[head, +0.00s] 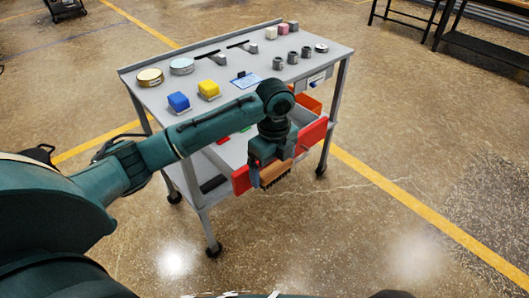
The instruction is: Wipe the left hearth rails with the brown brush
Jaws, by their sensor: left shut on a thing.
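My left gripper (267,161) is shut on the brown brush (274,174). The brush has a brown wooden body with dark bristles pointing down. It is in front of the cart, by the red front of an open drawer (311,135). My gripper hides part of the brush and part of the drawer. I cannot tell whether the brush touches the drawer. The hearth rails and the furnace are not in view. My right gripper is not in view.
An orange item (308,103) shows in the drawer. Dark benches (480,45) stand at the back right. The floor to the right is clear.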

